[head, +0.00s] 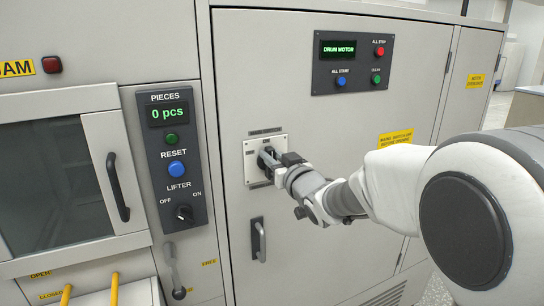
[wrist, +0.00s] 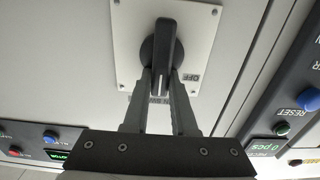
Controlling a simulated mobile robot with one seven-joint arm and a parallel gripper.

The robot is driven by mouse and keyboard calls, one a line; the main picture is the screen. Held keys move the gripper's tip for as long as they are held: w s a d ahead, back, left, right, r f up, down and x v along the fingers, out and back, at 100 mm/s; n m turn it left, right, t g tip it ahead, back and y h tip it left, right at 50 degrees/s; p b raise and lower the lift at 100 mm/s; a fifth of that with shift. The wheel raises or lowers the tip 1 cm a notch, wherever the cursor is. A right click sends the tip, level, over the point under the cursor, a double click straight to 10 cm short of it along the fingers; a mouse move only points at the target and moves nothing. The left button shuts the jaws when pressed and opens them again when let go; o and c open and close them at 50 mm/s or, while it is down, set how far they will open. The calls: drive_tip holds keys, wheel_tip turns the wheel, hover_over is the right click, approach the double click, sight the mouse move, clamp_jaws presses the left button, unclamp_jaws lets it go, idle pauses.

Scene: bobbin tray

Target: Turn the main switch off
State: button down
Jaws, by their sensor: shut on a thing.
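The main switch is a black rotary knob (wrist: 163,45) on a pale square plate (wrist: 205,25) with an OFF label. The knob's long grip runs up and down in the wrist view. In the head view the plate (head: 251,168) sits on the grey cabinet door, and the knob is mostly hidden by my gripper (head: 272,160). My gripper's two fingers (wrist: 161,80) are shut on the near end of the knob's grip, one on each side.
Left of the plate is a dark panel (head: 188,215) with a pieces display, reset button and lifter knob. A drum motor panel (head: 350,80) with several buttons is above right. A door handle (head: 259,240) sticks out below the plate.

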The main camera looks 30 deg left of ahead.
sight(257, 161)
drive_tip(key=shift+f+n+b, duration=0.2)
drive_tip(key=shift+n+b, duration=0.1)
drive_tip(key=shift+b, duration=0.35)
drive_tip(key=shift+s+n+b, duration=0.1)
drive_tip(key=shift+n+b, duration=0.2)
drive_tip(key=shift+b, duration=0.2)
drive_tip(key=n+b, duration=0.1)
drive_tip(key=b, duration=0.1)
drive_tip(key=n+b, duration=0.1)
drive_tip(key=shift+s+a+f+b, duration=0.15)
drive_tip(key=shift+a+f+b, duration=0.1)
drive_tip(key=shift+b, duration=0.15)
drive_tip(key=n+b, duration=0.3)
drive_tip(key=b, duration=0.1)
drive_tip(key=s+f+n+b, duration=0.1)
drive_tip(key=n+b, duration=0.3)
drive_tip(key=a+n+b, duration=0.1)
drive_tip(key=n+b, duration=0.3)
drive_tip(key=shift+s+f+b, duration=0.15)
drive_tip(key=shift+b, duration=0.2)
drive_tip(key=shift+f+n+b, duration=0.2)
drive_tip(key=shift+n+b, duration=1.1)
drive_tip(key=shift+n, duration=0.5)
